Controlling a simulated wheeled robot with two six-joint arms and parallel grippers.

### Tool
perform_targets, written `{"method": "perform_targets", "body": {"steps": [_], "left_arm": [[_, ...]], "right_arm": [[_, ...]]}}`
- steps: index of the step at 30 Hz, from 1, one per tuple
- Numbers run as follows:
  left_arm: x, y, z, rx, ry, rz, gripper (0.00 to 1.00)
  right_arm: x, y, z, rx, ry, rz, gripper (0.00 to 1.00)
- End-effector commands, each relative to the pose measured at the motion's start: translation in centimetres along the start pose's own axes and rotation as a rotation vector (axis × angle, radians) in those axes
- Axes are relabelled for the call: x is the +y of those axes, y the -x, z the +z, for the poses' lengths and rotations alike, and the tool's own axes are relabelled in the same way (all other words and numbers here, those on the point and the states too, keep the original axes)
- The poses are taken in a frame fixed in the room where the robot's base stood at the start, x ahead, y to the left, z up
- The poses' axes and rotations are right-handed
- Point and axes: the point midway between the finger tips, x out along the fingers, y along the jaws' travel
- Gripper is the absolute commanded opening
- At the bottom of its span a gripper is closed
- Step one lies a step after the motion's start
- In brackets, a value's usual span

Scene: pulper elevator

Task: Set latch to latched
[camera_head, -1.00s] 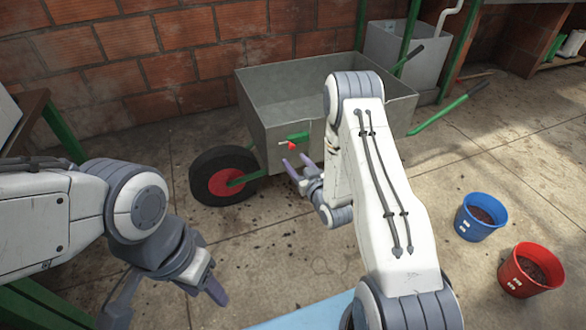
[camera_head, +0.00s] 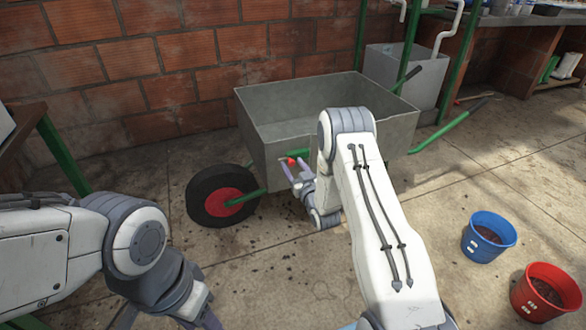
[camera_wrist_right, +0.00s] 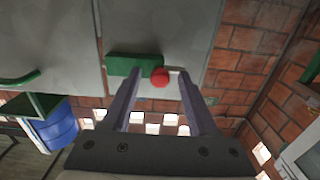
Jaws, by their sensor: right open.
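The latch is a green block (camera_wrist_right: 128,65) with a red knob (camera_wrist_right: 160,77) and a thin pale bar, on the grey metal wall of the wheelbarrow tray. In the head view the red knob (camera_head: 291,162) shows at the tray's front, partly hidden by my gripper. My right gripper (camera_head: 296,171) is open at the latch. In the right wrist view its fingers (camera_wrist_right: 157,82) stand on either side of the knob, with no clear contact on it. My left gripper (camera_head: 180,312) hangs low at the bottom left, partly cut off by the frame edge.
The wheelbarrow (camera_head: 255,120) stands against a brick wall, its black tyre (camera_head: 197,207) left of my right gripper. A blue bucket (camera_head: 487,243) and a red bucket (camera_head: 540,297) stand at the right. A green-legged table (camera_head: 62,150) is at the left.

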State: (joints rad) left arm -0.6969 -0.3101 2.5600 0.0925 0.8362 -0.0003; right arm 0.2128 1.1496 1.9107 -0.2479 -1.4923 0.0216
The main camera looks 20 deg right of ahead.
Motion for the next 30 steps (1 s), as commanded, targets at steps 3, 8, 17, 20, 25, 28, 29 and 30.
{"method": "perform_targets", "body": {"steps": [3,8,17,20,25,28,29,30], "left_arm": [[0.00,-0.02,0.00,0.000,0.000,0.000,0.50],[0.00,-0.01,0.00,0.000,0.000,0.000,0.50],[0.00,-0.01,0.00,0.000,0.000,0.000,0.50],[0.00,-0.01,0.00,0.000,0.000,0.000,0.50],[0.00,-0.01,0.00,0.000,0.000,0.000,0.50],[0.00,-0.01,0.00,0.000,0.000,0.000,0.50],[0.00,-0.01,0.00,0.000,0.000,0.000,0.50],[0.00,-0.01,0.00,0.000,0.000,0.000,0.50]], "right_arm": [[-0.01,-0.12,-0.04,0.000,0.000,0.000,0.59],[0.01,-0.10,-0.03,0.000,0.000,0.000,0.52],[0.01,-0.07,-0.01,0.000,0.000,0.000,0.00],[0.01,-0.06,0.00,0.000,0.000,0.000,0.00],[0.02,-0.04,0.02,-0.001,-0.001,0.000,0.00],[0.02,-0.03,0.02,-0.001,-0.001,0.000,0.00],[0.02,-0.03,0.03,-0.001,-0.001,0.000,0.00],[0.02,-0.03,0.03,-0.001,-0.001,0.000,0.00]]}}
